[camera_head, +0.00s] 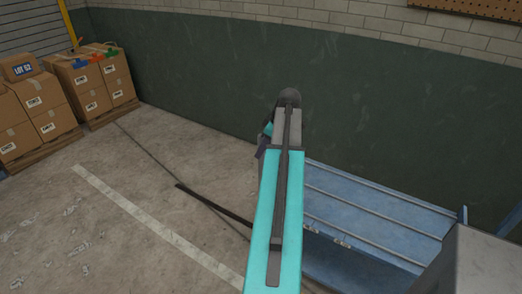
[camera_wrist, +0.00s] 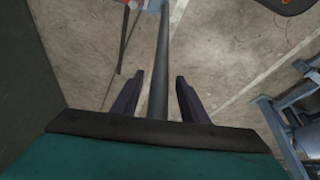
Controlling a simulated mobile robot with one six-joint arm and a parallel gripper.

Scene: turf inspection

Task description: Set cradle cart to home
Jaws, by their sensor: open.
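My gripper (camera_wrist: 159,80) is open in the wrist view, its two dark fingers spread either side of a dark grey round bar (camera_wrist: 160,75). The bar runs from the gripper's base up to a pale blue part at the top edge. I cannot tell whether the fingers touch it. In the head view my arm hides most of the gripper. A blue platform with pale rails (camera_head: 375,215) lies at the lower right, partly covered by my arm. I cannot tell for sure whether it or the bar belongs to the cradle cart.
Stacked cartons (camera_head: 35,110) stand on pallets at the back left. A green wall (camera_head: 190,70) closes the far side. The concrete floor at left, with a white line (camera_head: 150,220), is open. A grey-blue metal frame (camera_wrist: 290,125) stands at the right in the wrist view.

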